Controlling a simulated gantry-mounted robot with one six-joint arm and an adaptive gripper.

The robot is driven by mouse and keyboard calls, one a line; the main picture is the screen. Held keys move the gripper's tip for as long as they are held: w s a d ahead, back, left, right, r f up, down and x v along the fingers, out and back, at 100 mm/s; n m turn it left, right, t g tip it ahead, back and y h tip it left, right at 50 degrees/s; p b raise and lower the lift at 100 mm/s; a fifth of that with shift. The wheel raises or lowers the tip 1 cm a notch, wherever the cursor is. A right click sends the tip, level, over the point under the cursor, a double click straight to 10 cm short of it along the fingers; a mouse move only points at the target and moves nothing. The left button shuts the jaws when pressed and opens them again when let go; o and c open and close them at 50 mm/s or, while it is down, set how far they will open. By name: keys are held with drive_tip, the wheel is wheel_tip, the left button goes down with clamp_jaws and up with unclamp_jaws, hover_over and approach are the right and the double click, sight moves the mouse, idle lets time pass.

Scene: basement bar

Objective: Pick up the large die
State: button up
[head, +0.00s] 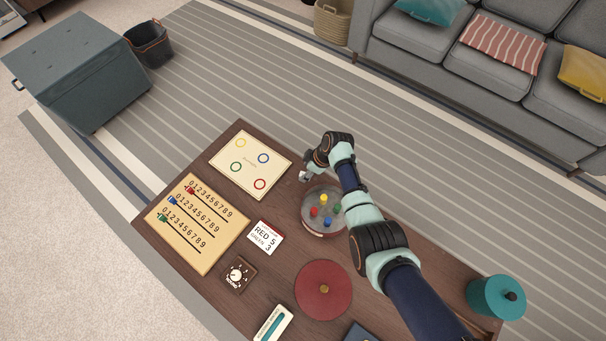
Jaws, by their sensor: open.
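My gripper (308,170) is over the dark wooden table, between the ring board and the round bowl, pointing down. Its fingers are small and partly hidden by my wrist. A small white shape (303,176) shows right at the fingertips. It may be the large die, but it is too small to be sure. I cannot tell whether it lies between the fingers or beside them. No other die is clearly visible on the table. My arm hides part of the tabletop to the right.
A round bowl (310,228) with several coloured pieces stands close to my gripper. A ring board (272,165), number board (197,248), score card (265,237), dial box (237,274) and red disc (323,290) lie around. A teal canister (490,296) stands at the right.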

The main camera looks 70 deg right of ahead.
drive_tip(key=b+x, duration=0.1)
drive_tip(key=x, duration=0.2)
drive_tip(key=shift+a, duration=0.15)
drive_tip(key=shift+r, duration=0.25)
drive_tip(key=c, duration=0.9)
wheel_tip(320, 180, up, 20)
drive_tip(key=p, duration=1.1)
drive_tip(key=shift+p, duration=0.3)
